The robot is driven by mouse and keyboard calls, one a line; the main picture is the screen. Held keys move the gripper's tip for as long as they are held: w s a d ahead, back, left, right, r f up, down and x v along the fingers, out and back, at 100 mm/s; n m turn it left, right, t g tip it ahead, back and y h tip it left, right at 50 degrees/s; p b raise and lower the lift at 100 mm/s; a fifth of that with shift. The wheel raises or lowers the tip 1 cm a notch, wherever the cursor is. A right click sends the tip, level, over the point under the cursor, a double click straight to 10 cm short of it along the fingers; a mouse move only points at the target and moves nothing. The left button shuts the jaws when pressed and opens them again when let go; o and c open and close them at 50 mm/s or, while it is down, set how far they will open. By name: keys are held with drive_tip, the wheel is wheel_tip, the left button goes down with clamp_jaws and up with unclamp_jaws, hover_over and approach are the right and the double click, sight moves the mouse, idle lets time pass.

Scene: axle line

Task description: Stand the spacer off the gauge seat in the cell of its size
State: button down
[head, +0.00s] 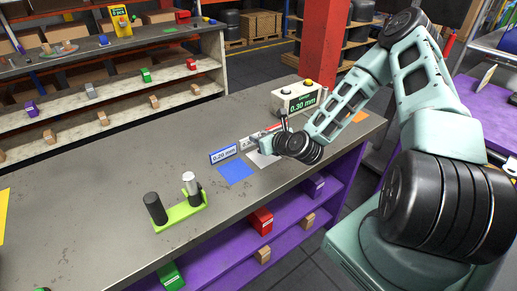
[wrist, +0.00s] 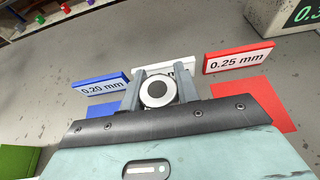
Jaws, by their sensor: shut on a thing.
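My gripper (wrist: 158,80) is shut on the spacer (wrist: 157,94), a round silver piece with a dark centre, seen end-on in the wrist view. In the head view my gripper (head: 267,147) is above the white cell (head: 262,158), between the blue cell (head: 235,172) and the red one; the spacer is hard to make out there. The blue card (wrist: 101,87) reads 0.20 mm and the red card (wrist: 239,57) 0.25 mm. The white card (wrist: 165,67) is mostly hidden by my fingers. The gauge (head: 297,97) reads 0.30 mm; its seat is hard to make out.
A green holder (head: 182,220) with a black cylinder (head: 155,208) and a silver-topped post (head: 191,187) stands left of the cells. An orange patch (head: 360,117) lies at the right end. The bench (head: 120,180) between holder and back edge is clear.

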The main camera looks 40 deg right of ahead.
drive_tip(key=shift+f+p, duration=0.4)
drive_tip(key=shift+f, duration=1.85)
drive_tip(key=shift+f, duration=0.2)
drive_tip(key=c, duration=1)
unclamp_jaws()
drive_tip(key=shift+c, duration=0.2)
drive_tip(key=shift+r, duration=0.1)
